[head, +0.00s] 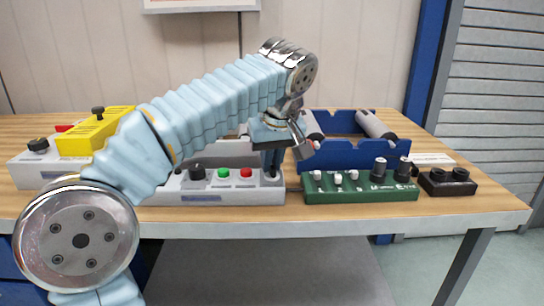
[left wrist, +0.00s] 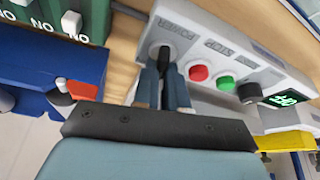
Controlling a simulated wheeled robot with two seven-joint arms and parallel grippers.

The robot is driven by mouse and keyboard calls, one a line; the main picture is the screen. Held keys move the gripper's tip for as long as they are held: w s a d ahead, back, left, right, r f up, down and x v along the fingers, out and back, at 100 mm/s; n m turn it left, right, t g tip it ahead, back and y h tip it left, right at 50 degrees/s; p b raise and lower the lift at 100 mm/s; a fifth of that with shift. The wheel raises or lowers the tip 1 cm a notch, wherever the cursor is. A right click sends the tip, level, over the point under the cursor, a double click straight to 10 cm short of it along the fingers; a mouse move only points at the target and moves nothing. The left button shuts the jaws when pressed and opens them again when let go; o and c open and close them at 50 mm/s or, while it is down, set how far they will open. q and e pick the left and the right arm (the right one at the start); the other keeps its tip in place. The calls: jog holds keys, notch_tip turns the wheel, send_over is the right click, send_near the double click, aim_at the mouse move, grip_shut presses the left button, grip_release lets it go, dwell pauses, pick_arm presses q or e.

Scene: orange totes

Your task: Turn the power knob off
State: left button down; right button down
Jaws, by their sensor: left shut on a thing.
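A light grey control box (head: 225,194) stands near the front edge of the table. It has a black knob (head: 197,172), a green button (head: 222,172) and a red button (head: 246,173). My left gripper (head: 271,172) points down at the box's right end. In the left wrist view its fingers (left wrist: 165,76) are shut on the black power knob (left wrist: 164,51), beside the POWER label (left wrist: 172,28). The fingers cover most of the knob, and its pointing direction is hard to tell. My right gripper is not in view.
A green panel (head: 360,188) with switches and knobs stands just right of the box. A black two-socket block (head: 447,181) is farther right. Behind are a blue rack (head: 350,154) and, at left, a yellow box (head: 95,132). A narrow table strip in front is clear.

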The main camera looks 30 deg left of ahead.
pick_arm(q)
jog(key=n+g, duration=0.1)
jog(key=n, duration=0.2)
jog(key=n+g, duration=0.1)
jog(key=n, duration=0.1)
jog(key=shift+s+n+y, duration=0.1)
jog(key=shift+n+y, duration=0.3)
dwell(0.4)
jog(key=c, duration=1.2)
grip_release()
jog(key=shift+a, duration=0.1)
